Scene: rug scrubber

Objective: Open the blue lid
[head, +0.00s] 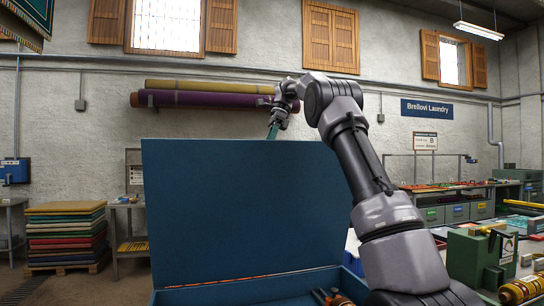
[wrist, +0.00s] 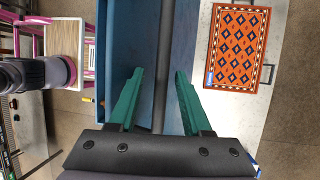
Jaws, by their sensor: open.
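The blue lid (head: 240,210) stands raised and nearly upright at the back of the blue box (head: 157,297) in the head view. My gripper (head: 273,131) is at the lid's top edge, partly hidden behind it. In the wrist view my gripper (wrist: 159,72) has its two green fingers spread apart, with a dark upright strip between them that looks like the lid's edge. Neither finger clearly touches it. The box's inside is mostly out of the head view; a few orange and dark items (head: 335,298) show at its bottom edge.
Stacked rugs (head: 66,235) stand on a pallet at left. Rolled rugs (head: 205,99) hang on the back wall. A green machine (head: 478,258) and a workbench (head: 450,200) are at right. The wrist view shows an orange patterned rug (wrist: 237,47) on a pale surface.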

